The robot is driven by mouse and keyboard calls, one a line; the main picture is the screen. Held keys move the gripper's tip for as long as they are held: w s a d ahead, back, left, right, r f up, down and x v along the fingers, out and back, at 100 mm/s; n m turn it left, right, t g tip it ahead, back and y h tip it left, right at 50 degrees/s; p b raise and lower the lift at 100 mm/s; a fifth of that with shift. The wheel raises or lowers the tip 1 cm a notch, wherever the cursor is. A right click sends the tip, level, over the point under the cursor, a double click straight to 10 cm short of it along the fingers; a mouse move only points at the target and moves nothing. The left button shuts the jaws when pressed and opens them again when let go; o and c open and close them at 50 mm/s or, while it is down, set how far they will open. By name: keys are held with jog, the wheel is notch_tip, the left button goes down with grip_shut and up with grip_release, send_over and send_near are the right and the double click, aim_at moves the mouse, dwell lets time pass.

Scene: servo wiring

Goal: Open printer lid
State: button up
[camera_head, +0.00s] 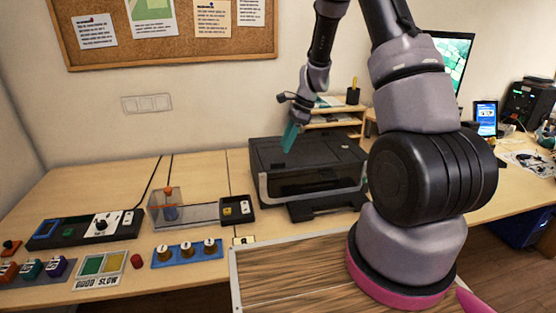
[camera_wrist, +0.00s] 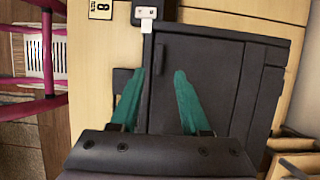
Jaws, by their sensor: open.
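The printer (camera_head: 312,165) is a dark, boxy machine on the desk, in the middle of the head view. Its lid looks shut and flat on top. My gripper (camera_head: 291,138) is just above the left part of the printer's top, with its teal fingers pointing down. In the wrist view the dark lid (camera_wrist: 215,70) fills the middle. The two teal fingers of my gripper (camera_wrist: 160,92) are spread apart with nothing between them. I cannot tell whether the fingertips touch the lid.
A clear-walled box device (camera_head: 168,208) and a blue strip with several knobs (camera_head: 187,252) stand left of the printer. A wooden shelf (camera_head: 335,122) with a black cup is behind it. My arm covers the area to its right. The desk's back left (camera_head: 100,185) is clear.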

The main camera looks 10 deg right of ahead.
aim_at(278, 162)
jog(key=x, duration=0.7)
grip_shut()
dwell(1.3)
